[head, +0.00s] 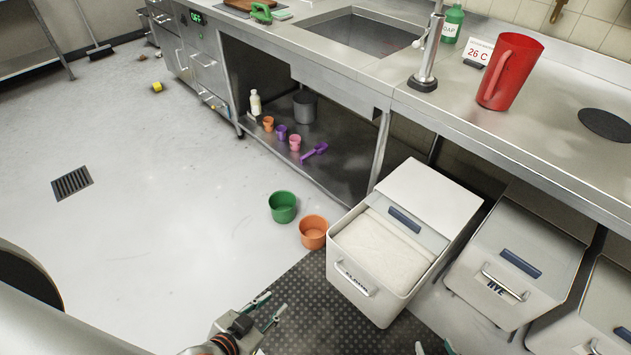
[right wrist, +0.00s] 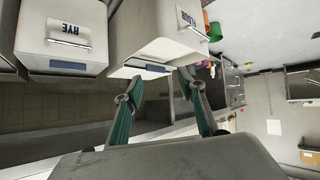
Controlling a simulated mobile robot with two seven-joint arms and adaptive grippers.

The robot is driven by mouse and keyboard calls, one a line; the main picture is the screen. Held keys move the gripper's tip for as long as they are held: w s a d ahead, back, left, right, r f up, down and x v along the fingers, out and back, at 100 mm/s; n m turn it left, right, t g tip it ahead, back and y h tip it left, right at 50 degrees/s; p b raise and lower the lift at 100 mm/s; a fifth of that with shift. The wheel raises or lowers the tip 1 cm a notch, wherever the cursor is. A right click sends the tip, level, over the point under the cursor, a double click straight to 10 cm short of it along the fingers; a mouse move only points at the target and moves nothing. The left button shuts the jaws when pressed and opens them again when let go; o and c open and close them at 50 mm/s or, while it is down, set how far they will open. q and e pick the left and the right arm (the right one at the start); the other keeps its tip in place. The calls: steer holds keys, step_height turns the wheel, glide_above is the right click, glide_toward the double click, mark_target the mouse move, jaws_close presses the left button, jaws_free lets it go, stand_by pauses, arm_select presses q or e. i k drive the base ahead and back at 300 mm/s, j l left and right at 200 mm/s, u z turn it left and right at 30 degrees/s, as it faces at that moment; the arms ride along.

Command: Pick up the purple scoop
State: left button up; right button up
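The purple scoop (head: 315,152) lies on the low shelf under the counter, near the shelf's front edge in the head view, beside a pink cup (head: 295,143). My left gripper (head: 277,301) is open and empty above the floor mat, well in front of and below the scoop in the picture. My right gripper (head: 433,348) shows only its fingertips at the bottom edge of the head view. In the right wrist view its fingers (right wrist: 160,76) are spread apart with nothing between them. Both grippers are apart from the scoop.
A green pot (head: 283,207) and an orange pot (head: 313,232) stand on the floor before the shelf. The open flour bin (head: 370,285) stands right of them. An orange cup (head: 268,124), a purple cup (head: 282,132) and a grey pot (head: 304,107) share the shelf. Floor at left is mostly clear.

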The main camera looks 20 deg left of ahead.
mark_target(322, 147)
steer(key=i+j+z, duration=0.1)
steer(key=z, duration=0.35)
steer(key=i+j+z, duration=0.1)
steer(key=j+z, duration=0.15)
steer(key=z, duration=0.25)
steer(key=i+j+z, duration=0.2)
steer(key=j, duration=0.25)
steer(key=k+j+z, duration=0.1)
steer(key=j+z, duration=0.15)
steer(key=j, duration=0.2)
steer(key=j+z, duration=0.2)
steer(key=j, duration=2.25)
